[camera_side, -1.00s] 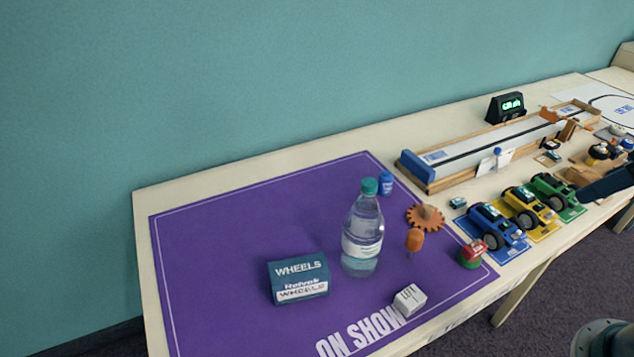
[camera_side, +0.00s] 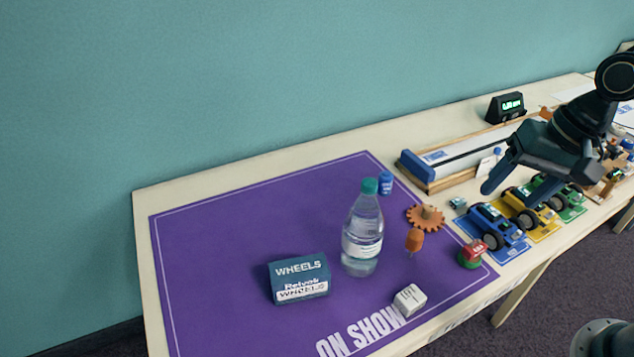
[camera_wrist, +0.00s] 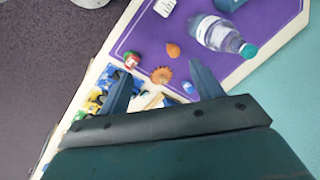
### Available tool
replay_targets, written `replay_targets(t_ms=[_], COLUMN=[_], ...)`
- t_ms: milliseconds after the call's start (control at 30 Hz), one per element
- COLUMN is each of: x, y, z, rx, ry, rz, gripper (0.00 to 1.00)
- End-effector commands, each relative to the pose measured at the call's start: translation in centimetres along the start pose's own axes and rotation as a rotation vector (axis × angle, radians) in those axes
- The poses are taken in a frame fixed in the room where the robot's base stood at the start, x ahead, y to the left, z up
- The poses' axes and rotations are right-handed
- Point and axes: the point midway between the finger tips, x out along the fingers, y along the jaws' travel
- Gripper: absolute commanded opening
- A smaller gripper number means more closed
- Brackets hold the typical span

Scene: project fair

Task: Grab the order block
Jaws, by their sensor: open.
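The small white block with dark markings (camera_side: 410,299), which I take to be the order block, lies near the front edge of the purple mat (camera_side: 215,255). In the wrist view the white block (camera_wrist: 164,7) is at the top edge, partly cut off. My gripper (camera_side: 515,188) is open and empty, above the toy cars and well to the right of the block. In the wrist view its fingers (camera_wrist: 158,75) are spread apart, with the block beyond them.
A wooden track (camera_side: 470,152) runs behind. Left mat is clear.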

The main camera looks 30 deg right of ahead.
Motion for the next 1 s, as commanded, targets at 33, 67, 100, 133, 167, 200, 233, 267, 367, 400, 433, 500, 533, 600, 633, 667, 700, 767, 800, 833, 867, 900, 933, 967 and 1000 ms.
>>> replay_targets(t_ms=[33,67,100,133,167,200,233,267,367,400,433,500,533,600,633,667,700,767,800,833,867,900,933,967,1000], x=[1.0,1.5,2.2,2.7,3.3,4.0,4.5,5.1,7.0,7.8,8.3,9.7,10.3,11.7,12.2,12.8,13.5,14.5,15.1,15.5,15.8,16.2,16.4,16.6,16.8], y=[-0.2,-0.4,-0.6,-0.7,-0.8,-1.0,-1.1,-1.2,-1.5,-1.6,-1.7,-1.8,-1.9,-2.0,-2.0,-2.0,-2.1,-2.1,-2.1,-2.1,-2.2,-2.2,-2.2,-2.1,-2.1], z=[-0.2,-0.3,-0.5,-0.6,-0.6,-0.7,-0.8,-0.8,-1.0,-1.0,-1.0,-1.0,-1.0,-0.8,-0.8,-0.7,-0.6,-0.5,-0.4,-0.3,-0.3,-0.2,-0.1,-0.1,0.0], rx=[0.044,0.072,0.108,0.137,0.165,0.203,0.232,0.261,0.358,0.399,0.429,0.500,0.530,0.601,0.632,0.661,0.700,0.753,0.784,0.806,0.824,0.847,0.860,0.872,0.885], ry=[-0.025,-0.036,-0.052,-0.066,-0.077,-0.094,-0.107,-0.119,-0.160,-0.175,-0.188,-0.217,-0.229,-0.258,-0.270,-0.282,-0.297,-0.317,-0.328,-0.336,-0.342,-0.350,-0.355,-0.359,-0.363], rz=[0.005,0.005,0.005,0.007,0.009,0.010,0.012,0.015,0.023,0.027,0.032,0.041,0.045,0.057,0.063,0.069,0.076,0.086,0.093,0.098,0.100,0.106,0.108,0.111,0.115], gripper=[0.65,0.65,0.65,0.65,0.65,0.65,0.65,0.65,0.65,0.65,0.65,0.65,0.65,0.65,0.65,0.65,0.65,0.65,0.65,0.65,0.65,0.65,0.65,0.65,0.65])
